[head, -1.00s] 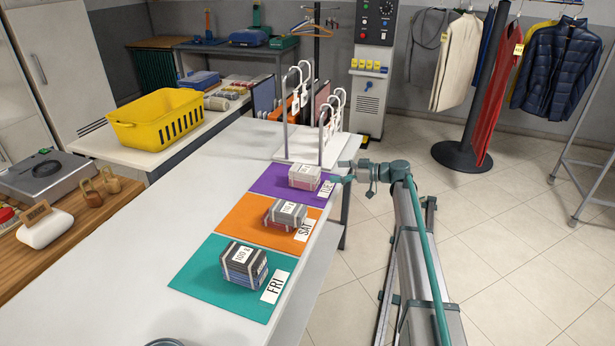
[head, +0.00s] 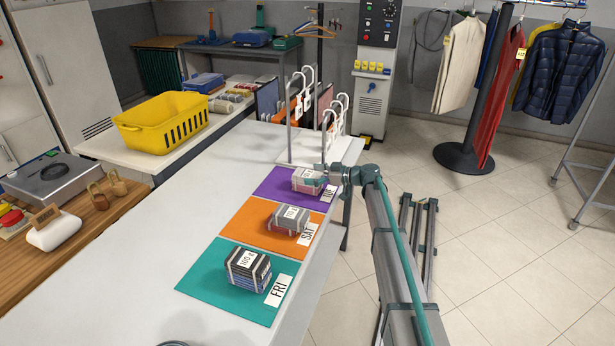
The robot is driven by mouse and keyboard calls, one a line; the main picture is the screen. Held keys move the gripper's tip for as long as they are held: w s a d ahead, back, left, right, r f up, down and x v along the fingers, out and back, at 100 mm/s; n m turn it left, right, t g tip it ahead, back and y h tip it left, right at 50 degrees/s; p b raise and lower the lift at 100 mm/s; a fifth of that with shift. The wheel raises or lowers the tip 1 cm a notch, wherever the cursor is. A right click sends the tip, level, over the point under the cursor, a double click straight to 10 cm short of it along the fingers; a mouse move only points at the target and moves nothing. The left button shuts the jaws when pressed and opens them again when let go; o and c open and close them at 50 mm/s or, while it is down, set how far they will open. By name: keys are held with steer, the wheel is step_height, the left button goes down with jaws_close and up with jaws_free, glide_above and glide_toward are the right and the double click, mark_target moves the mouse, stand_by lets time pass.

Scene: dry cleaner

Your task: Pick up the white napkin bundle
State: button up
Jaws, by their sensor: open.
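A pale, pinkish-white strapped bundle (head: 303,181) with a white label sits on the purple mat (head: 268,188) marked TUE. It looks the lightest of the bundles; I cannot be sure it is the white napkin bundle. My gripper (head: 318,178) is open at its right end, its teal fingers overlapping part of it in the picture. I cannot tell whether they touch it. A grey strapped bundle (head: 287,220) lies on the orange mat (head: 245,221) marked SAT. A dark, striped bundle (head: 248,268) lies on the teal mat (head: 215,276) marked FRI.
A white rack (head: 290,160) with upright hooks stands just behind the purple mat. The white table (head: 150,250) is clear left of the mats. A yellow basket (head: 150,130) stands on the counter behind. A wooden board (head: 75,240) lies at the left.

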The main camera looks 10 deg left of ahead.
steer(key=c, duration=1.3)
